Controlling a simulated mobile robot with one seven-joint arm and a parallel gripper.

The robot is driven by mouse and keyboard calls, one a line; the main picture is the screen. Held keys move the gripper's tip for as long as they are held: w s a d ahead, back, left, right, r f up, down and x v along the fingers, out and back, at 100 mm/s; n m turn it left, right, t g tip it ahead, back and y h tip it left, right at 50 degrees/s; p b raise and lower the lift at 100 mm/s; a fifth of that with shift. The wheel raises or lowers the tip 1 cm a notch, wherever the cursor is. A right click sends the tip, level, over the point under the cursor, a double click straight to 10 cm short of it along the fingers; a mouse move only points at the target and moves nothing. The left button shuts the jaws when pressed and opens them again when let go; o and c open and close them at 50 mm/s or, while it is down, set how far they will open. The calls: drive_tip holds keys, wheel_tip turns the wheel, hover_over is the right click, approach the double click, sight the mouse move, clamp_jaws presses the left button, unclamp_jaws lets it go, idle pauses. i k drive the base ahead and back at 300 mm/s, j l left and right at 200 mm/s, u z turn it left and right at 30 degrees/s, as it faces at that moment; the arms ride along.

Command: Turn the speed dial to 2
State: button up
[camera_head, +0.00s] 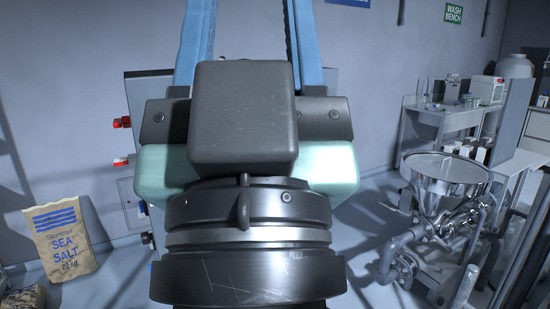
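My gripper (248,25) fills the middle of the view, seen from behind. Its two blue fingers stand wide apart with only wall showing between them, so it is open; their tips run past the top edge. A grey cabinet (145,90) stands behind my gripper, mostly hidden by it. Red-ended fittings (122,122) stick out from its left side. No speed dial can be made out; the cabinet's front is largely covered.
A sea salt sack (62,240) stands at the left by the wall. A steel hopper (445,180) with pipes and a frame stands at the right. A bench (440,117) with lab items is behind it. Some floor shows between cabinet and hopper.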

sight(146, 238)
drive_tip(key=i+j+z, duration=0.15)
drive_tip(key=j+z, duration=0.65)
drive_tip(key=i+j+z, duration=0.1)
drive_tip(key=j+z, duration=0.7)
drive_tip(key=k+j+z, duration=0.1)
drive_tip(key=j, duration=0.35)
drive_tip(key=k+j+z, duration=0.1)
drive_tip(key=j, duration=0.3)
drive_tip(key=k+j, duration=0.15)
drive_tip(key=j, duration=0.3)
drive_tip(key=k+j+z, duration=0.15)
drive_tip(key=j, duration=0.25)
drive_tip(key=k+j+z, duration=0.1)
drive_tip(key=j, duration=0.3)
drive_tip(key=k+j+z, duration=0.1)
drive_tip(key=j, duration=0.3)
drive_tip(key=k+j, duration=0.15)
drive_tip(key=j, duration=0.2)
drive_tip(key=k+j, duration=0.15)
drive_tip(key=j, duration=0.2)
drive_tip(key=k+j, duration=0.2)
drive_tip(key=j, duration=0.15)
drive_tip(key=k+j, duration=0.15)
drive_tip(key=j, duration=0.2)
